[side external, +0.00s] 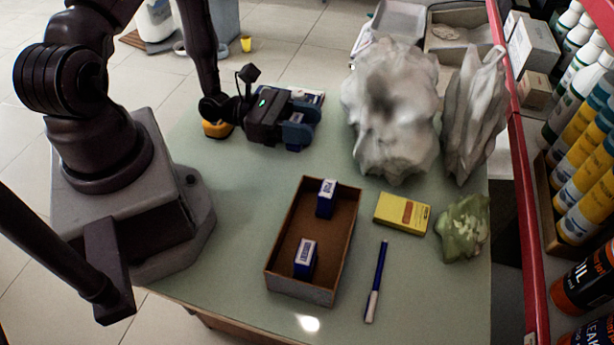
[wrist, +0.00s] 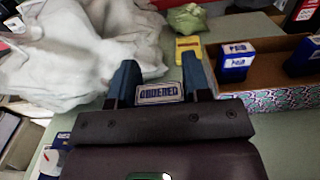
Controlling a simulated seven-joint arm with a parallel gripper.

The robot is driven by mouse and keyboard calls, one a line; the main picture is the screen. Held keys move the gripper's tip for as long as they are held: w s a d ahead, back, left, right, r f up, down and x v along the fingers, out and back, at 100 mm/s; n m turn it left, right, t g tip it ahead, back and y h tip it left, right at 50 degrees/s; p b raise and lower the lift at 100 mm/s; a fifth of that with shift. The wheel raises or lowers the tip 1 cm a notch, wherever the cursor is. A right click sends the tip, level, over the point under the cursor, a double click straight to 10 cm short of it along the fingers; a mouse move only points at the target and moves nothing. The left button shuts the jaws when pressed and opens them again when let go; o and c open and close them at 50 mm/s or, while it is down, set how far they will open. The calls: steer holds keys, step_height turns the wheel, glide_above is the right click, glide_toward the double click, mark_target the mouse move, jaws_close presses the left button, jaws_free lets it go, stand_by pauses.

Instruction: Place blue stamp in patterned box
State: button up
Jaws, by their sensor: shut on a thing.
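The patterned box (side external: 277,285) is an open brown box in the middle of the table. Its patterned outer wall (wrist: 285,98) shows at the right of the wrist view. Two blue stamps with white labels stand inside it, one toward the far end (side external: 326,199) and one toward the near end (side external: 305,259). My gripper (side external: 299,128) is outside the box, beyond its far end and to the left. It is shut on another blue stamp, whose white label (wrist: 160,93) shows between the fingers in the wrist view. The arm and fingers hide most of that stamp.
A yellow box (side external: 402,213), a blue marker (side external: 377,282) and a green crumpled bag (side external: 463,228) lie right of the box. Large whitish bags (side external: 392,110) stand behind. An orange round thing (side external: 217,129) sits by my wrist. The table between gripper and box is clear.

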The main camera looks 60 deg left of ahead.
step_height(320, 180, down, 7)
steer(key=shift+f, duration=0.15)
stand_by(0.4)
steer(key=shift+f, duration=0.2)
steer(key=o, duration=0.9)
steer(key=shift+r, duration=0.15)
steer(key=shift+s+a, duration=0.2)
steer(key=v, duration=0.6)
steer(key=shift+s+a+r, duration=0.1)
steer(key=shift+c, duration=0.4)
steer(key=shift+s+a, duration=0.2)
steer(key=shift+s, duration=0.05)
steer(key=shift+c, duration=0.5)
